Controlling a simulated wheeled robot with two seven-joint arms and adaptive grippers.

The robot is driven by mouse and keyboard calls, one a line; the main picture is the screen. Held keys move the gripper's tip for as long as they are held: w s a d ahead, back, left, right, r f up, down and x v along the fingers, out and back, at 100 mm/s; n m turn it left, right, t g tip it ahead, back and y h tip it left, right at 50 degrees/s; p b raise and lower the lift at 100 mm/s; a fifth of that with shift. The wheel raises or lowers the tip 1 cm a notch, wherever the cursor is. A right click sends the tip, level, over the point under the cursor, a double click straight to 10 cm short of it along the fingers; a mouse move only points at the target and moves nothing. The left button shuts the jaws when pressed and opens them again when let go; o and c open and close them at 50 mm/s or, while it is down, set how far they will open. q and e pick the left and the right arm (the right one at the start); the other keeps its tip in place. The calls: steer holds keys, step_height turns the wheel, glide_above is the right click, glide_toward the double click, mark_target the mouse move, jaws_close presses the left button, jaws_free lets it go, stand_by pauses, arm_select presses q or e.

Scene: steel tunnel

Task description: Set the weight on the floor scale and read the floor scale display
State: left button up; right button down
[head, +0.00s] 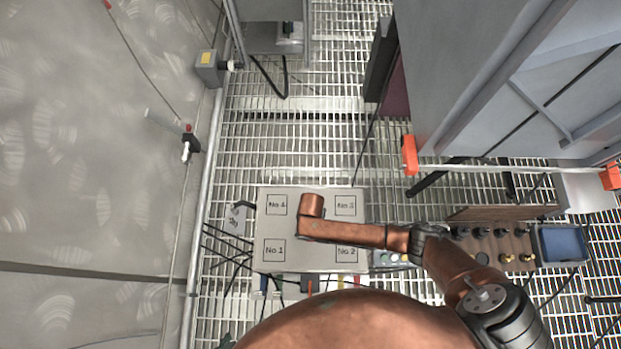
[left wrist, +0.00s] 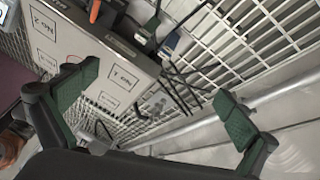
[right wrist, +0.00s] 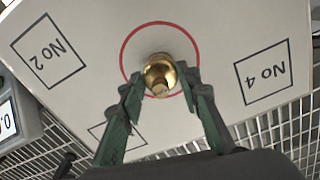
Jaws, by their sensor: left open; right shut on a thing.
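The floor scale's pale platform (head: 268,232) lies on the grating, with numbered squares at its corners. In the right wrist view, the platform (right wrist: 95,35) has a red circle at its middle. My right gripper (right wrist: 160,80) is shut on a brass weight (right wrist: 160,72), inside that circle from this angle; whether it touches the plate I cannot tell. In the head view my copper right arm hides this gripper and weight. The scale display (right wrist: 8,122) is cut off at the left edge; only a "0." shows. My left gripper (left wrist: 155,92) is open and empty, with the platform (left wrist: 75,45) beyond it.
A wooden rack (head: 490,245) with several dark and brass weights stands right of the scale, beside a blue tray (head: 562,243). A grey cabinet (head: 490,70) with an orange-ended bar stands at upper right. A pipe (head: 205,170) and wall bound the left. Cables lie beside the scale.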

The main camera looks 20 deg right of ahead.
steer(key=c, duration=1.4)
jaws_free()
steer(key=shift+r, duration=0.1)
steer(key=shift+r, duration=0.3)
step_height(320, 180, up, 9)
steer(key=p, duration=0.5)
steer(key=shift+p, duration=0.35)
arm_select(q)
steer(key=s+a+r+g+y+p, duration=0.1)
steer(key=s+a+r+g+y, duration=0.1)
steer(key=s+a+r+g, duration=0.2)
steer(key=s+a+r, duration=0.3)
steer(key=s, duration=0.2)
steer(key=shift+s+a+r+g, duration=0.15)
steer(key=shift+s+a+g, duration=0.15)
steer(key=shift+a+g, duration=0.1)
arm_select(e)
step_height(320, 180, up, 2)
steer(key=shift+r, duration=0.25)
steer(key=shift+s, duration=0.1)
